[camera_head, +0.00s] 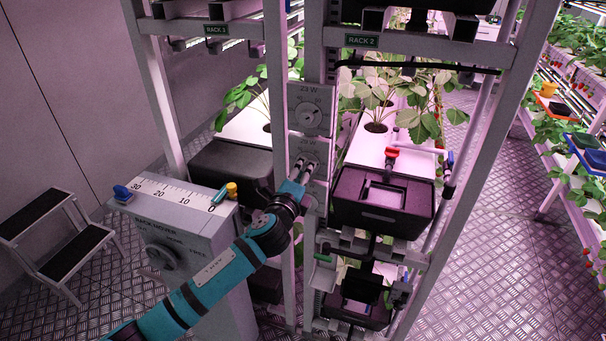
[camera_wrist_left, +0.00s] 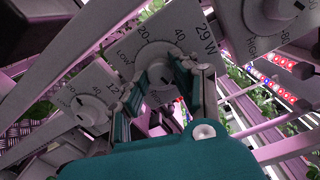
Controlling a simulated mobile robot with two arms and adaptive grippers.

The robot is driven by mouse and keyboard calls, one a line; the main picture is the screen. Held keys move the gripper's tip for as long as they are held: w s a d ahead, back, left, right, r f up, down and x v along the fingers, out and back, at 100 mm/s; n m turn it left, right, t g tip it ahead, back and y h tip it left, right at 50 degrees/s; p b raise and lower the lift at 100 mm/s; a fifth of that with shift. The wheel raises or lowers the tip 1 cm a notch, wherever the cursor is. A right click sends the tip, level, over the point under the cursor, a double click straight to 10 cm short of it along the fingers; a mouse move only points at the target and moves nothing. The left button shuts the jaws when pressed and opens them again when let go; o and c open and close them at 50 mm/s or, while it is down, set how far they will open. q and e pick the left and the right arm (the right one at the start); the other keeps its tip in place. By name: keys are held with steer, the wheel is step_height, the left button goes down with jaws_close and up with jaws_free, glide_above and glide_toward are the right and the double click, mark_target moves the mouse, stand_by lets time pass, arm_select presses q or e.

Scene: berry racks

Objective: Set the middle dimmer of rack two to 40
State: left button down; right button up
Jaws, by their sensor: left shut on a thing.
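Rack two carries a green RACK 2 sign (camera_head: 361,41). The upper dimmer (camera_head: 310,108) on its post is uncovered. The middle dimmer (camera_head: 311,146) sits below it, its lower part covered by my left gripper (camera_head: 304,166). In the left wrist view the middle dimmer's panel (camera_wrist_left: 187,35) shows 29 W, LOW, 20 and 40. My left gripper (camera_wrist_left: 158,82) is shut on its round knob (camera_wrist_left: 153,57), one finger on each side. The knob's exact setting is hard to read. My right gripper is out of view.
In the left wrist view another dimmer (camera_wrist_left: 88,105) lies left and one marked HIGH (camera_wrist_left: 276,14) upper right. A grey pedestal with a scale (camera_head: 183,210) stands left of the rack, near my arm. A step stool (camera_head: 55,235) is far left. A black crate (camera_head: 380,203) sits right.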

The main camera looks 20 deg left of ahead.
arm_select(q)
steer(key=n+h+p, duration=0.1)
steer(key=n, duration=1.9)
steer(key=shift+p, duration=0.35)
steer(key=shift+f+n, duration=0.1)
steer(key=shift+n, duration=0.3)
steer(key=c, duration=1)
jaws_free()
steer(key=s, duration=1.2)
steer(key=shift+a+r, duration=0.2)
steer(key=shift+a, duration=0.2)
